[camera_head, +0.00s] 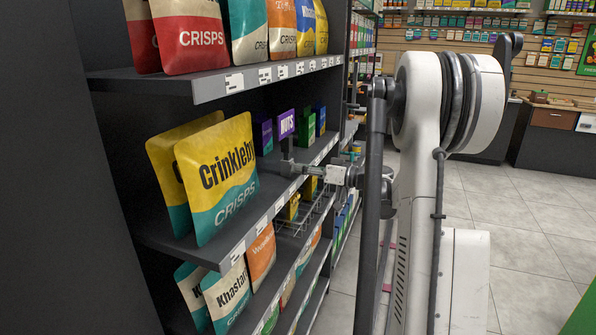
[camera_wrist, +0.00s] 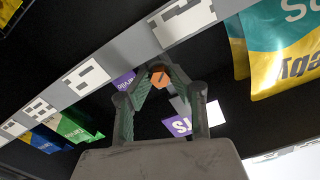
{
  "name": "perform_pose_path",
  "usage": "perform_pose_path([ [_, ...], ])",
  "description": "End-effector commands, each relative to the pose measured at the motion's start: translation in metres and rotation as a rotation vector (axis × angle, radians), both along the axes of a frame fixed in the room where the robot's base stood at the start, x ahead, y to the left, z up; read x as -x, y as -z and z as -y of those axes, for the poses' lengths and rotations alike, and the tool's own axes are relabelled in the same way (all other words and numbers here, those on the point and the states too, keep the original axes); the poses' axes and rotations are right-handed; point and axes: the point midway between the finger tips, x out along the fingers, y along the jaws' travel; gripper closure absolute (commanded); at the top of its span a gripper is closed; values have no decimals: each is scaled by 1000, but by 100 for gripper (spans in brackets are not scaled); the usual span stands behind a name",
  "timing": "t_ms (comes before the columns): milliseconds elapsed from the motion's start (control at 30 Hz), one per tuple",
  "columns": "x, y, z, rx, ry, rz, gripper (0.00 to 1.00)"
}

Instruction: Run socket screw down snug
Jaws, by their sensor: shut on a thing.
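My gripper (camera_head: 290,166) reaches in from the right at the middle shelf, in front of a purple NUTS box (camera_head: 286,123). In the wrist view its two fingers converge at their tips (camera_wrist: 158,77) on a small orange, six-sided piece (camera_wrist: 159,79). The piece is mostly enclosed by the fingertips; I cannot tell whether it is the socket screw. No hole, thread or driver is clear in either view. A purple label with white letters (camera_wrist: 179,126) shows between the fingers in the wrist view, and another purple pack (camera_wrist: 123,81) shows beside the left finger.
The shelf edge with white price tags (camera_wrist: 184,22) passes close to my fingertips. Another shelf (camera_head: 215,84) hangs above. Open tiled floor (camera_head: 520,220) lies to the right.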

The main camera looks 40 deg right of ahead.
Motion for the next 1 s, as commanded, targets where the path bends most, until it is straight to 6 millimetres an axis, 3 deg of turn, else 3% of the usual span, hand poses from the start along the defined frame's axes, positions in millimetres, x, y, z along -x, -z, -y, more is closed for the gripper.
perform_pose_path([
  [167,0,1,0,-95,0,-51,100],
  [467,0,0,0,-109,0,-58,100],
  [700,0,2,0,-268,1,-144,100],
  [733,0,1,0,-277,1,-150,79],
  [767,0,0,0,-275,1,-148,75],
  [1000,0,0,0,-272,1,-147,74],
])
